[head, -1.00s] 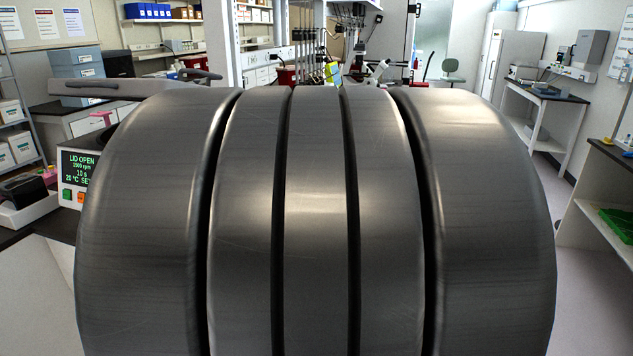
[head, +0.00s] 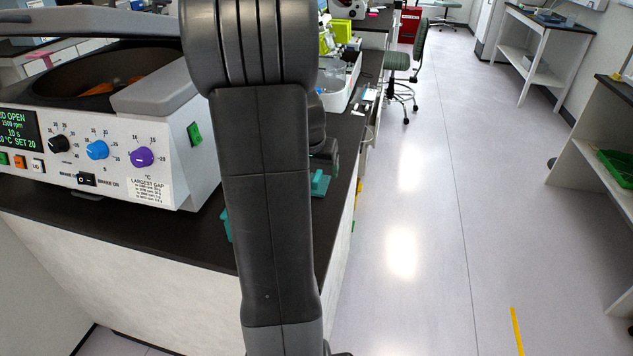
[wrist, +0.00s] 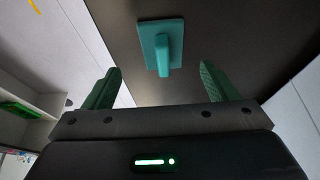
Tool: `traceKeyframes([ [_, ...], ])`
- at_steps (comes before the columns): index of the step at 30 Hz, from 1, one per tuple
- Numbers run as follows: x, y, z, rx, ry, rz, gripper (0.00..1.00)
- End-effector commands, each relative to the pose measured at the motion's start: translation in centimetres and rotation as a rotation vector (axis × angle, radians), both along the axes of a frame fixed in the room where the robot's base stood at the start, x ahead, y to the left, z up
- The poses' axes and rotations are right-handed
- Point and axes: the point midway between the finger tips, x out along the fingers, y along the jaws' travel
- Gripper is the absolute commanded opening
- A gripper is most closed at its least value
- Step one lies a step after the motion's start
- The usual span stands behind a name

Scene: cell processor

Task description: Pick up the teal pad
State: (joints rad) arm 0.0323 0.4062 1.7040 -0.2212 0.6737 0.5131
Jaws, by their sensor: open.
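The teal pad (wrist: 174,30), a flat square plate with an upright grip block, lies on the dark bench top in the wrist view. My gripper (wrist: 160,68) is open, its two green fingers wide apart at left and right. The pad shows beyond the fingertips, roughly centred between them, and nothing is held. In the head view my arm hides most of the pad; a teal sliver at the arm's left edge (head: 226,225) seems to be part of it. A teal piece under the dark wrist, right of the arm, looks like a finger of my gripper (head: 320,182).
A white centrifuge (head: 120,185) with knobs and its lid open stands left on the dark bench (head: 200,238). A white tray (head: 345,85) stands farther back. The bench's right edge is close to the gripper. Open floor (head: 420,220) lies to the right.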

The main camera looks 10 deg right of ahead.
Motion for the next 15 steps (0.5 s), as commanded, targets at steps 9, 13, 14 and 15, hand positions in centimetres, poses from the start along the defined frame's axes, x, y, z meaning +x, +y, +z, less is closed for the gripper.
traceKeyframes([
  [9, 0.9, -0.3, -1.8, 0.000, 0.001, 0.000, 0.80],
  [13, 2.0, -0.6, -2.8, 0.000, 0.004, 0.001, 0.80],
  [14, 2.2, -0.6, -3.1, 0.000, 0.004, 0.001, 0.80],
  [15, 2.6, -0.7, -3.5, 0.000, 0.004, 0.001, 0.80],
])
